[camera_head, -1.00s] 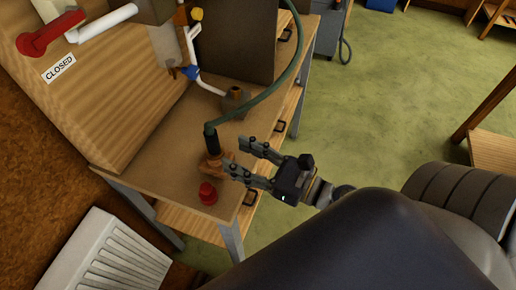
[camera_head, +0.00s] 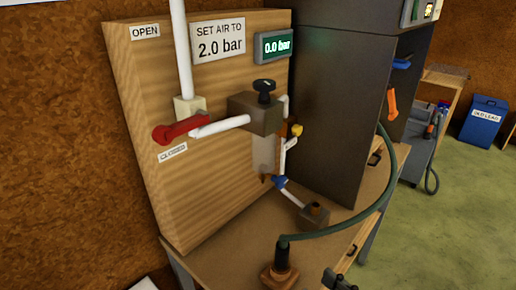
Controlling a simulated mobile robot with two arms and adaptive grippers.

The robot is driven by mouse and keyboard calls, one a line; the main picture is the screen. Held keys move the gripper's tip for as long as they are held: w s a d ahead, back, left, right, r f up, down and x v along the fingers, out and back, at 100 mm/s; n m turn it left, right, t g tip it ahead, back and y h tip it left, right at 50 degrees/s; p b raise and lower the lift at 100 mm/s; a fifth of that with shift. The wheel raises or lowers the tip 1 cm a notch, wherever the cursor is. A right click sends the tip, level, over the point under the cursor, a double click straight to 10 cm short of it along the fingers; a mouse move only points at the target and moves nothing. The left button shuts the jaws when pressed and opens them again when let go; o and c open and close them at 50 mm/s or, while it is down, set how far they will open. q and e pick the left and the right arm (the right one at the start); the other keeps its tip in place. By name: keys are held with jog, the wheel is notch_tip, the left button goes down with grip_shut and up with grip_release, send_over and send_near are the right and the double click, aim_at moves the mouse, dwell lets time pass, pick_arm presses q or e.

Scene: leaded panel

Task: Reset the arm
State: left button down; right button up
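Only a small part of my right gripper (camera_head: 340,282) shows at the bottom edge, right of a black-handled tool on a brown stand (camera_head: 279,278). A gap shows between them. The rest of the gripper is cut off, so its opening is hidden. My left gripper is out of view. A wooden panel (camera_head: 150,80) carries a red lever (camera_head: 178,128), which lies sideways just above the CLOSED label (camera_head: 172,152). The OPEN label (camera_head: 145,31) is higher up. The display (camera_head: 273,44) reads 0.0 bar.
A green hose (camera_head: 380,205) curves from the tool over the bench (camera_head: 225,240). A large dark cabinet (camera_head: 338,100) stands behind. A blue bin (camera_head: 482,122) is far right. Green floor (camera_head: 450,220) is open at right.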

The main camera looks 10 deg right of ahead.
jog(key=w+d+f+m+h, duration=0.2)
jog(key=d+m+h, duration=0.4)
jog(key=m, duration=0.6)
jog(key=w+d+f+m+h, duration=0.15)
jog(key=d+m+h, duration=0.45)
jog(key=m, duration=0.7)
jog(key=s+a+f+m+g+y, duration=0.3)
jog(key=s+a+f+m+g, duration=0.85)
jog(key=f+m, duration=0.3)
notch_tip(320, 180, down, 24)
jog(key=s+g, duration=0.2)
jog(key=s+d+f, duration=0.2)
jog(key=s+f, duration=0.6)
jog(key=s+d+f+g, duration=0.1)
jog(key=s+f, duration=0.8)
jog(key=shift+d, duration=0.4)
